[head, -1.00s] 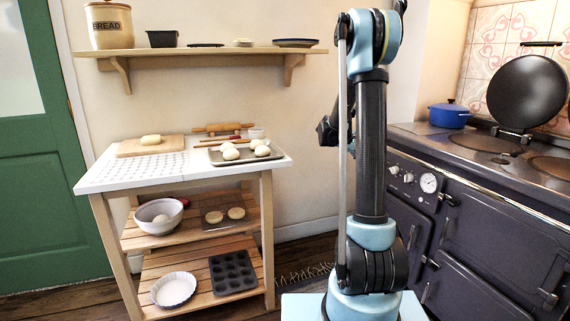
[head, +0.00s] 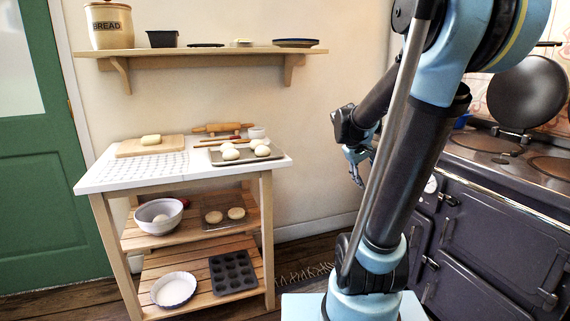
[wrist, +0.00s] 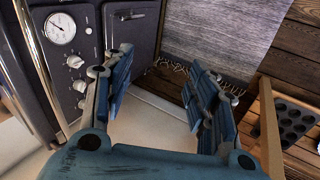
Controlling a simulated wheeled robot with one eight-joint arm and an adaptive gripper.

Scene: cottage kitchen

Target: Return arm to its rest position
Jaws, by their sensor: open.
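My gripper (head: 360,165) hangs in the air between the worktable and the stove in the head view, partly behind my own arm. In the wrist view my gripper (wrist: 160,95) has its two blue fingers well apart, with nothing between them. It points down over a pale surface, with a rug (wrist: 215,35) on the floor beyond. My arm stands on the right side of the head view, its lower link tilted to the right. The upper part of the arm is cut off by the top of the picture.
The dark stove (head: 495,215) stands right, close to my arm; its gauge also shows in the wrist view. The white-topped worktable (head: 100,182) stands left with a baking tray (head: 217,158) of dough, and a muffin tin (head: 233,272) below. A shelf (head: 200,52) hangs above it.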

